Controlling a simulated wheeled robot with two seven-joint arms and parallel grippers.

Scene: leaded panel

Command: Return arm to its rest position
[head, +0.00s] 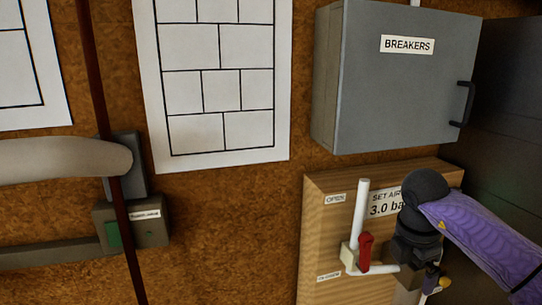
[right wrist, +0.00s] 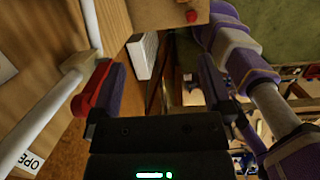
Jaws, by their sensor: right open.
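My right arm, purple with a black wrist, comes in from the right in the head view. Its gripper (head: 405,268) is in front of the wooden valve board (head: 325,235), just right of the red valve handle (head: 365,250) on the white pipe (head: 361,205). In the right wrist view the gripper (right wrist: 157,68) is open, with nothing seen between its fingers. The red handle (right wrist: 93,88) shows close beside the left finger there; I cannot tell whether they touch. The white pipe (right wrist: 40,120) runs along the left. My left gripper is not in view.
A grey breaker box (head: 390,90) hangs above the valve board, its black handle (head: 463,103) sticking out. A panel drawing (head: 225,130) is on the brown wall. A grey switch box (head: 150,230) and a dark red upright rod (head: 105,130) are at left. The wall's middle is clear.

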